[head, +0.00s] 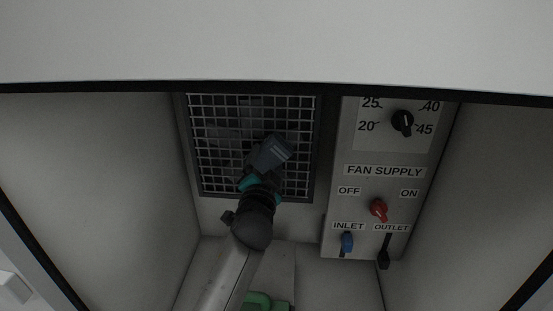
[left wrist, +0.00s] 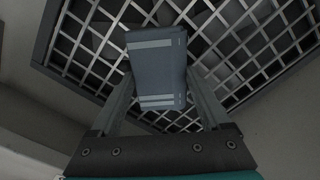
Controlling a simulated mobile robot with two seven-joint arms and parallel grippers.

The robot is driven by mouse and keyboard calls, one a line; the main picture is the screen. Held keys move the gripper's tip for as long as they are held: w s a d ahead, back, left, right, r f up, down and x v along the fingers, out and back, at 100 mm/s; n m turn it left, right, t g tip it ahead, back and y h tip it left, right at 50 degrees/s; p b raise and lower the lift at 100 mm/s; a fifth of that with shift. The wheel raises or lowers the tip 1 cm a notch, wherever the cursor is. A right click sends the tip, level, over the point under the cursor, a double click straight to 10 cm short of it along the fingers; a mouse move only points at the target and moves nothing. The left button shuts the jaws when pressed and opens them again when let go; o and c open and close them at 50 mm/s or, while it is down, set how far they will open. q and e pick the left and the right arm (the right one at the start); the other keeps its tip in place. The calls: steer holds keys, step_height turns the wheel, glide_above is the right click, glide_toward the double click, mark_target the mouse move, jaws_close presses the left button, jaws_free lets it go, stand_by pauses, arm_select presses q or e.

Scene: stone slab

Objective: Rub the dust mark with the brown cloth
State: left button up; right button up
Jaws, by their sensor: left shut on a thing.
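My left gripper (head: 262,166) is in front of a wire grille and shut on a blue-grey folded cloth-like piece with pale stripes (head: 276,152). In the left wrist view the held piece (left wrist: 157,62) sits between the two fingers, with the grille behind it. I cannot tell whether it touches the grille. I see no brown cloth and no dust mark in either view. My arm and the held piece hide part of the grille. My right gripper is not in view.
The metal mesh grille (head: 222,180) is set in the back wall of an open cabinet. To its right is a panel (head: 365,215) with a black dial (head: 402,122), a red knob (head: 379,208), a blue lever (head: 347,242) and a black lever (head: 384,258). A green object (head: 258,300) lies below.

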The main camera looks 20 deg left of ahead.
arm_select(q)
steer(key=a, duration=0.2)
steer(key=s+a+p, duration=0.1)
steer(key=a, duration=0.1)
steer(key=a+p, duration=0.1)
steer(key=a, duration=0.1)
steer(key=shift+s+r, duration=0.1)
steer(key=shift+s, duration=0.15)
steer(key=shift+s+a+p, duration=0.25)
steer(key=shift+a+p, duration=0.1)
steer(key=shift+a, duration=0.6)
steer(key=shift+s+a+p, duration=0.2)
steer(key=shift+a+p, duration=0.2)
steer(key=shift+a, duration=0.55)
steer(key=shift+s+a+p, duration=0.25)
steer(key=shift+a+p, duration=0.1)
steer(key=shift+a, duration=0.6)
steer(key=shift+s+d+p, duration=0.25)
steer(key=shift+s+p, duration=0.1)
steer(key=shift+s, duration=0.25)
steer(key=shift+p+v, duration=0.8)
steer(key=shift+v, duration=1.55)
steer(key=shift+s, duration=0.1)
